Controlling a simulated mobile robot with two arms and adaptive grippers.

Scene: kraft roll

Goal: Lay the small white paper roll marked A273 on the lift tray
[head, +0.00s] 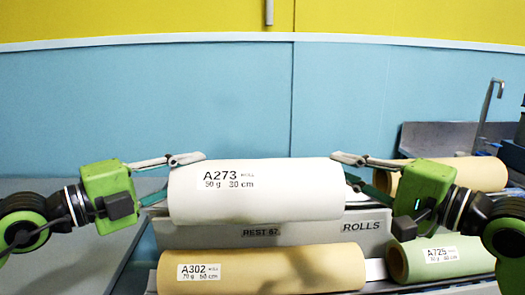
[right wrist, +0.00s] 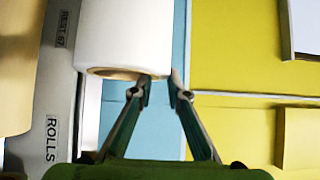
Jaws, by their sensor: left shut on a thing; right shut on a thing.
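The white paper roll (head: 256,195) marked A273 lies level across the middle of the head view, between my two grippers. My left gripper (head: 183,172) is shut on its left end, and my right gripper (head: 345,170) is shut on its right end. In the right wrist view the white roll (right wrist: 125,35) shows its open core, and the right gripper's fingertips (right wrist: 161,80) close on the roll's end wall. The roll appears held in front of or above the grey rack; any gap is hidden. I cannot make out the lift tray.
The grey rack (head: 290,235) carries REST 67 and ROLLS labels. A tan roll (head: 275,270) marked A302 lies in front, a green roll (head: 445,262) marked A725 at right, and another tan roll (head: 470,174) behind my right gripper. A grey surface (head: 70,265) at left is clear.

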